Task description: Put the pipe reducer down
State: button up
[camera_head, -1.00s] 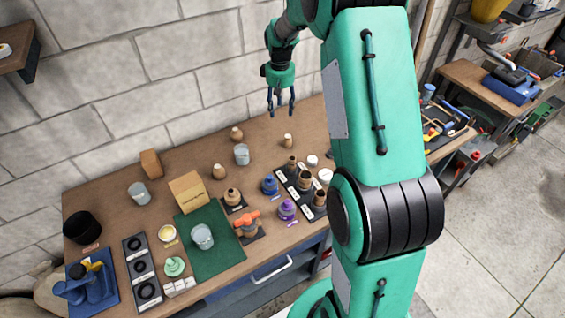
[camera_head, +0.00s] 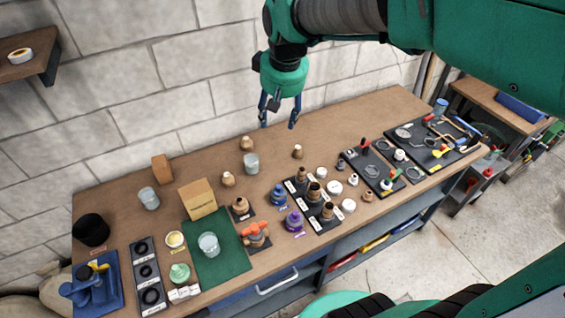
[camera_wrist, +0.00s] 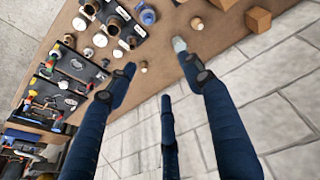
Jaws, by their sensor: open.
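My gripper (camera_head: 278,124) is open and empty in the air above the back of the bench, fingers pointing down. In the wrist view its spread fingers (camera_wrist: 155,57) have nothing between them. A small tan fitting, likely the pipe reducer (camera_head: 297,152), stands upright on bare wood below and slightly right of the fingers. It also shows in the wrist view (camera_wrist: 144,66), apart from the fingers. Similar tan fittings stand at the back (camera_head: 246,143) and further left (camera_head: 228,180), so I cannot be certain which is the reducer.
A grey cup (camera_head: 251,164) and a cardboard box (camera_head: 198,200) stand to the left, by a green mat (camera_head: 232,262). A black fitting rack (camera_head: 327,226) and tool boards (camera_head: 436,141) lie to the right. A block wall (camera_head: 200,100) rises behind the bench (camera_head: 340,125).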

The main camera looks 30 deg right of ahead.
jog(key=s+a+t, duration=0.1)
jog(key=s+a, duration=0.2)
jog(key=s, duration=0.7)
jog(key=s+a+t, duration=0.1)
jog(key=s+a, duration=0.3)
jog(key=s, duration=0.7)
jog(key=shift+a+r+m+y, duration=0.25)
jog(key=shift+r+m+y, duration=0.05)
jog(key=shift+r, duration=0.15)
jog(key=shift+f, duration=0.1)
notch_tip(320, 180, down, 4)
jog(key=b, duration=0.4)
jog(key=shift+o, duration=1.3)
